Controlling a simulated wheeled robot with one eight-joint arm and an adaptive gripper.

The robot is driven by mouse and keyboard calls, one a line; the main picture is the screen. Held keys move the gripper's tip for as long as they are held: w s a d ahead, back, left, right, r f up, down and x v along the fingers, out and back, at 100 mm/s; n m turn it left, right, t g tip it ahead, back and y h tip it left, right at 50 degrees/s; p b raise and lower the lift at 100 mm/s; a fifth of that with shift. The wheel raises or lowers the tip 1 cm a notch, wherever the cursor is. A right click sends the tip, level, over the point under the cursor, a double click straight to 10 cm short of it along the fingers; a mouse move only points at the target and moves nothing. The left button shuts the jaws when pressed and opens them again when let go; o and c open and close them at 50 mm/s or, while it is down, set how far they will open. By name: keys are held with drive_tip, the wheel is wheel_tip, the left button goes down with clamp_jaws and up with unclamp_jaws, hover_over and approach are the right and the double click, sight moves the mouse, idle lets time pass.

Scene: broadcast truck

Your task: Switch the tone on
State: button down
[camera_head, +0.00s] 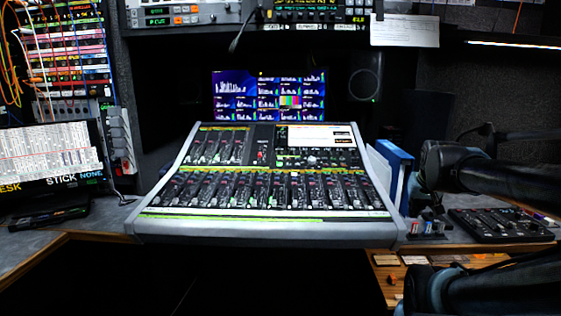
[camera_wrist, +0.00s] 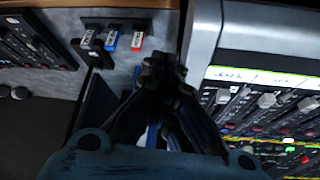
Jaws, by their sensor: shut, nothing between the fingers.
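The grey mixing console (camera_head: 265,229) stands in the middle of the desk, with rows of faders and small buttons. I cannot read which control is marked for tone. My gripper (camera_wrist: 165,62) is shut and empty in the wrist view, its fingertips beside the console's grey edge. They are close to three small labelled pieces, dark (camera_wrist: 88,38), blue (camera_wrist: 111,40) and red (camera_wrist: 136,41). In the head view my dark arm parts are at the right, and I cannot make out the fingertips.
A small black control panel (camera_head: 490,226) lies on the desk at right. A blue binder (camera_head: 397,165) stands beside the console. A multi-picture screen (camera_head: 268,97) is behind it. A patch bay with coloured cables (camera_head: 65,50) and a text monitor (camera_head: 50,155) are at left.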

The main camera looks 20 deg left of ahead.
drive_tip(key=w+a+r+t+y, duration=0.1)
drive_tip(key=w+a+r+t, duration=0.1)
drive_tip(key=w+a+r, duration=0.65)
wheel_tip(320, 180, up, 7)
drive_tip(key=n+t+y, duration=0.1)
drive_tip(key=n+y, duration=0.1)
drive_tip(key=y, duration=0.5)
hover_over(280, 158)
drive_tip(key=s+d, duration=0.2)
drive_tip(key=s, duration=0.2)
drive_tip(key=shift+a, duration=0.1)
drive_tip(key=shift+f, duration=0.1)
drive_tip(key=shift+w+a+f, duration=0.1)
drive_tip(key=shift+w+f, duration=0.45)
drive_tip(key=shift+f, duration=0.8)
drive_tip(key=shift+w+a+f, duration=0.15)
drive_tip(key=shift+w+f, duration=0.35)
drive_tip(key=shift+f, duration=0.8)
drive_tip(key=shift+w+a+f, duration=0.1)
drive_tip(key=shift+w+f, duration=0.45)
drive_tip(key=shift+f, duration=0.8)
